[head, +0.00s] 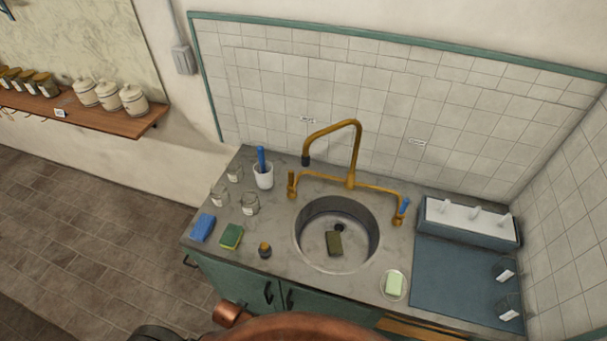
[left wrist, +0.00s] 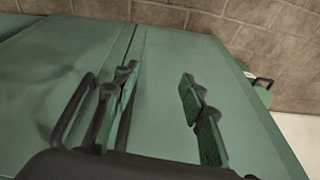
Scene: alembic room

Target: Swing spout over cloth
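The brass tap's spout (head: 356,145) rises from the back of the sink and arches to the left. Its dark tip (head: 306,160) hangs near the basin's back-left rim. A dark olive folded piece (head: 334,243), possibly the cloth, lies in the round sink basin (head: 306,254) near the drain, to the front right of the tip. In the left wrist view my left gripper (left wrist: 159,76) is open, with its two fingers apart and nothing between them. It is in front of green cabinet doors (left wrist: 60,50). My right gripper is not in view.
Left of the sink stand glass jars (head: 250,204), a white cup (head: 263,176) with a blue-handled brush, a blue sponge (head: 203,227), a green sponge (head: 231,237) and a small dark bottle (head: 265,250). Right are a soap dish (head: 401,297) and a blue mat (head: 445,270).

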